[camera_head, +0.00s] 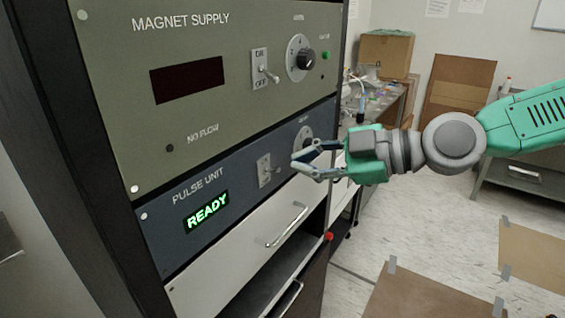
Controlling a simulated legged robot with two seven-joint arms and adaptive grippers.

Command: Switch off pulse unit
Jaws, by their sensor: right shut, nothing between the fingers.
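The pulse unit (183,218) is a blue panel in the dark rack. Its display (207,212) glows green and reads READY. A toggle switch (265,170) on a light plate sits right of the display. A round dial (304,140) is at its right end, partly hidden behind my gripper. My right gripper (296,166) reaches in from the right, in front of the panel's right part. My left gripper is not in view.
The green magnet supply panel (115,70) is above, with its own toggle (268,75) and dial (305,59). A white drawer with a metal handle (287,226) is below. A cluttered bench (395,105) and cardboard (456,90) stand behind. Flat brown sheets (425,293) lie taped on the floor.

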